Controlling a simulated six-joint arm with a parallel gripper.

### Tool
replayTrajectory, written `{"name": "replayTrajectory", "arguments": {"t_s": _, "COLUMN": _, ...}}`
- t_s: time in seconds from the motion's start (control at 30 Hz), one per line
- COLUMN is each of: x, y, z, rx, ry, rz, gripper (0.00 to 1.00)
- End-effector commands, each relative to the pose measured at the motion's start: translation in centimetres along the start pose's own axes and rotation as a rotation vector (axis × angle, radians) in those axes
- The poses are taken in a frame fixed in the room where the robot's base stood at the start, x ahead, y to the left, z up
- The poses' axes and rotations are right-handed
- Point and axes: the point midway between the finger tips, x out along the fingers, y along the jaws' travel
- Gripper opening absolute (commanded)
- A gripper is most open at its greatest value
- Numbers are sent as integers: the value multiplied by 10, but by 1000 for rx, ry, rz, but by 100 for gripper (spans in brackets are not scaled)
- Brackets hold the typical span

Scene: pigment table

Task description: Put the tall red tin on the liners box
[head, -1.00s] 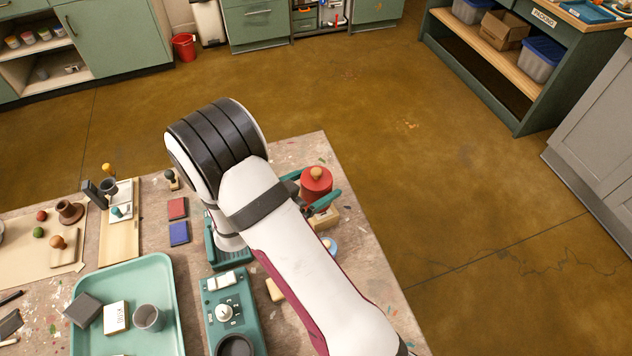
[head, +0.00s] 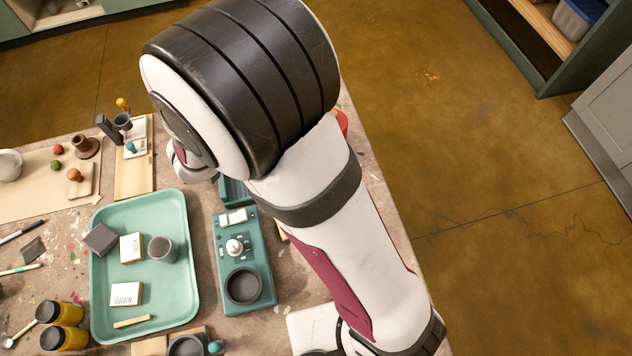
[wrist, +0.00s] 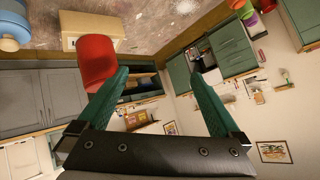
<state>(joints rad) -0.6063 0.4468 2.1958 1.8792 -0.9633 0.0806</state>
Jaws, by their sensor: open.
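A red tin (wrist: 97,62) shows in the wrist view, left of the gap between my fingers. The left finger overlaps its lower edge, and I cannot tell if they touch. Only a red sliver of it (head: 342,122) shows in the head view, beside my arm. My gripper (wrist: 160,72) is open, its green fingers wide apart with nothing held between them. In the head view my arm hides the gripper. A tan box (wrist: 91,26) stands close to the tin in the wrist view; no lettering is readable, so I cannot tell if it is the liners box.
A mint tray (head: 192,290) holds a grey cup (head: 162,250), small labelled boxes and a dark block. A teal device (head: 243,262) stands right of it. A blue object (wrist: 12,28) is at the wrist view's corner. Floor is open beyond the table's right edge.

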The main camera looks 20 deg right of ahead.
Motion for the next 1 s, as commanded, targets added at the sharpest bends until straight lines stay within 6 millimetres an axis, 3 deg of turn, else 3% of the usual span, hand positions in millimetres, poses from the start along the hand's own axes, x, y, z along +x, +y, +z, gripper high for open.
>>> {"name": "replayTrajectory", "arguments": {"t_s": 0.03, "x": -11, "y": -26, "z": -9, "rx": 54, "ry": -143, "rz": -133, "gripper": 100}}
{"name": "replayTrajectory", "arguments": {"t_s": 0.1, "x": -43, "y": -48, "z": -11, "rx": 38, "ry": -371, "rz": -307, "gripper": 100}}
{"name": "replayTrajectory", "arguments": {"t_s": 0.17, "x": -80, "y": -42, "z": -10, "rx": -40, "ry": -549, "rz": -399, "gripper": 100}}
{"name": "replayTrajectory", "arguments": {"t_s": 0.27, "x": -136, "y": 18, "z": -7, "rx": -231, "ry": -793, "rz": -393, "gripper": 100}}
{"name": "replayTrajectory", "arguments": {"t_s": 0.4, "x": -181, "y": 133, "z": -14, "rx": -421, "ry": -969, "rz": -156, "gripper": 100}}
{"name": "replayTrajectory", "arguments": {"t_s": 0.5, "x": -198, "y": 184, "z": -22, "rx": -461, "ry": -1011, "rz": 0, "gripper": 100}}
{"name": "replayTrajectory", "arguments": {"t_s": 0.6, "x": -206, "y": 205, "z": -26, "rx": -469, "ry": -1026, "rz": 72, "gripper": 100}}
{"name": "replayTrajectory", "arguments": {"t_s": 1.0, "x": -206, "y": 206, "z": -26, "rx": -473, "ry": -1028, "rz": 79, "gripper": 100}}
